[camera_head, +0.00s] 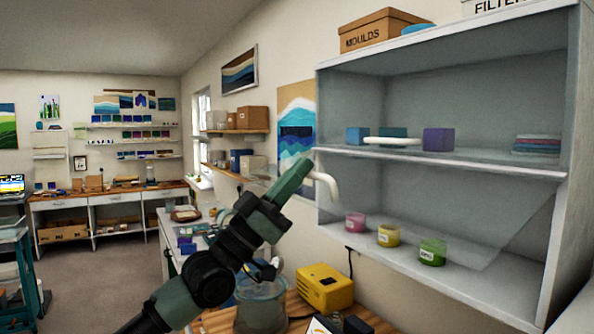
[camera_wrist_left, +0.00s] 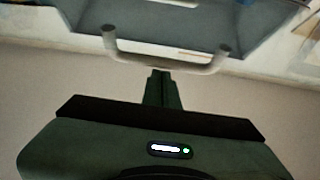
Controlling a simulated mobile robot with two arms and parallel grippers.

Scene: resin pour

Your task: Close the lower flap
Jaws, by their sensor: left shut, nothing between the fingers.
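The lower flap (camera_head: 455,205) is a see-through panel slanting across the lower compartment of the wall cabinet; its full outline is hard to make out. A white curved handle (camera_head: 325,186) shows beside my left gripper (camera_head: 303,161). In the left wrist view, a pale U-shaped handle (camera_wrist_left: 170,66) on two posts stands out from a grey-blue panel (camera_wrist_left: 185,22). My left gripper (camera_wrist_left: 160,76) is shut and empty, its tips close at the middle of the handle's bar. Whether they touch it I cannot tell. My right gripper is not in view.
Pink, yellow and green jars (camera_head: 389,236) stand on the cabinet's bottom shelf. Blocks (camera_head: 438,139) and a white bar (camera_head: 392,141) show at the middle shelf. Below are a yellow machine (camera_head: 325,288) and a clear bucket (camera_head: 262,305) on a wooden bench. Open floor lies left.

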